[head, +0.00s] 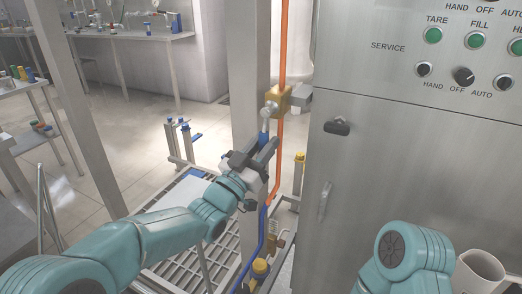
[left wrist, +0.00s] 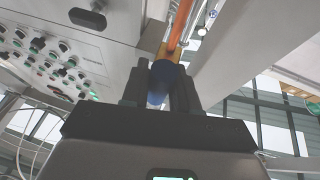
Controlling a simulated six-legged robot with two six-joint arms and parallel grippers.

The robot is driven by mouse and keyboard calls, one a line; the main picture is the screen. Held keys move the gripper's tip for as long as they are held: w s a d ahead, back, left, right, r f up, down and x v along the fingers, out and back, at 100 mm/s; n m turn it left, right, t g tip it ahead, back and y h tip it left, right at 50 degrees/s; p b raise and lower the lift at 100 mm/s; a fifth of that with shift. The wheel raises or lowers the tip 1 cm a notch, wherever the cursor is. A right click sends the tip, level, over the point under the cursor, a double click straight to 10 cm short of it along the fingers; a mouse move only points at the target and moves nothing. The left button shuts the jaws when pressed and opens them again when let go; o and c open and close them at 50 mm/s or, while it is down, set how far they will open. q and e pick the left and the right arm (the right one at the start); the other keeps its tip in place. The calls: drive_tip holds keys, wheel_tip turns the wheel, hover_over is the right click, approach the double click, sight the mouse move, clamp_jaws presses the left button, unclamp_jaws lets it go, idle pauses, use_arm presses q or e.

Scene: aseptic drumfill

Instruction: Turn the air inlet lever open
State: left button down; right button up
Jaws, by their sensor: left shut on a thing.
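The air inlet valve has a brass body (head: 278,97) on the orange pipe (head: 283,50), left of the steel cabinet. Its lever (head: 266,114) hangs down from the valve, with a blue grip. My left gripper (head: 264,147) is shut on the lever's lower part. In the left wrist view the blue lever grip (left wrist: 159,80) lies between the two dark fingers of my left gripper (left wrist: 158,88), with the brass body (left wrist: 168,52) beyond. The lower end of the lever is hidden by my gripper in the head view. My right gripper is out of view.
The steel cabinet (head: 400,165) with buttons and knobs stands close on the right. A steel post (head: 248,70) is just behind the valve. Below are a blue pipe (head: 262,235) and a grated platform (head: 185,225). A mug (head: 480,275) stands at lower right.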

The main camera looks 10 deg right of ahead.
use_arm(q)
drive_tip(key=shift+f, duration=0.1)
idle(0.3)
drive_tip(key=c, duration=0.9)
unclamp_jaws()
drive_tip(key=shift+s, duration=0.1)
drive_tip(key=shift+c, duration=0.2)
drive_tip(key=b+v, duration=0.1)
drive_tip(key=v, duration=1.5)
drive_tip(key=shift+s, duration=0.15)
